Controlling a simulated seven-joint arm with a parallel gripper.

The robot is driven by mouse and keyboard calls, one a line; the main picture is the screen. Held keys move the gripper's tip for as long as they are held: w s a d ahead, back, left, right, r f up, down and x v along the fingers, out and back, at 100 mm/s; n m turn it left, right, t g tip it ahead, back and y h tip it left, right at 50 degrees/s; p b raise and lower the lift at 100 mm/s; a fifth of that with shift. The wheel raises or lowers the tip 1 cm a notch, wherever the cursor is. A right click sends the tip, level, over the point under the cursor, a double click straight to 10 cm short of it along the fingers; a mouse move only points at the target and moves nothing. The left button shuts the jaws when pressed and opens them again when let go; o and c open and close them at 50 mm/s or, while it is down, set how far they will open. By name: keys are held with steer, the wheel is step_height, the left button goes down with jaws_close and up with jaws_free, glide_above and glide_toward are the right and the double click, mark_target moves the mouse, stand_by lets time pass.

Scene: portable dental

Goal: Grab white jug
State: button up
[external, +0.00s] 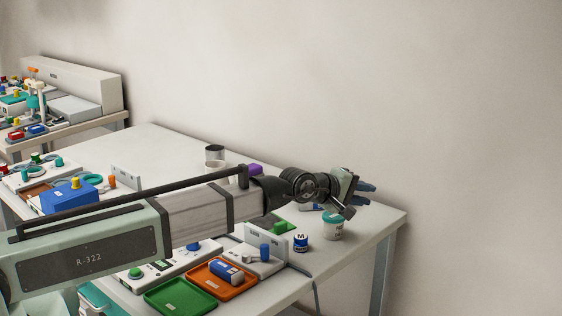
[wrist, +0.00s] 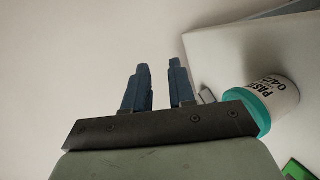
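My gripper (external: 366,192) is at the right end of the table in the external view, raised above a white jar. Its two blue fingers also show in the wrist view (wrist: 158,64), apart with nothing between them. The white jar (external: 332,232) has a teal lid and stands near the table's right edge. In the wrist view the jar (wrist: 279,92) is right of the fingers, with dark print on its side. No clear jug shape shows; a white vessel (external: 217,171), partly hidden by my arm, stands mid-table beside a grey cup (external: 214,153), and I cannot tell if it is the jug.
An orange tray (external: 238,292) and a green tray (external: 181,298) lie at the front. A purple item (external: 255,169) is behind my arm. The table's back left (external: 160,145) is clear.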

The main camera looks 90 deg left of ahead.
steer(key=s+a+r+n+g+y, duration=0.1)
steer(key=s+a+r+n+y, duration=0.1)
steer(key=s+a+r+n, duration=0.65)
steer(key=s+a+r+n+y, duration=0.2)
steer(key=s+a+r+n, duration=0.45)
steer(key=s+a, duration=0.35)
steer(key=n+g, duration=0.2)
steer(key=n, duration=0.2)
glide_above(221, 175)
steer(key=d, duration=0.6)
step_height(221, 175, down, 13)
steer(key=shift+y, duration=0.3)
steer(key=f, duration=0.8)
steer(key=shift+w+a, duration=0.1)
steer(key=shift+w, duration=0.15)
steer(key=shift+w+a, duration=0.5)
steer(key=shift+a, duration=0.2)
steer(key=shift+w+a+f, duration=0.25)
steer(key=shift+w+a, duration=0.15)
steer(key=shift+a, duration=0.05)
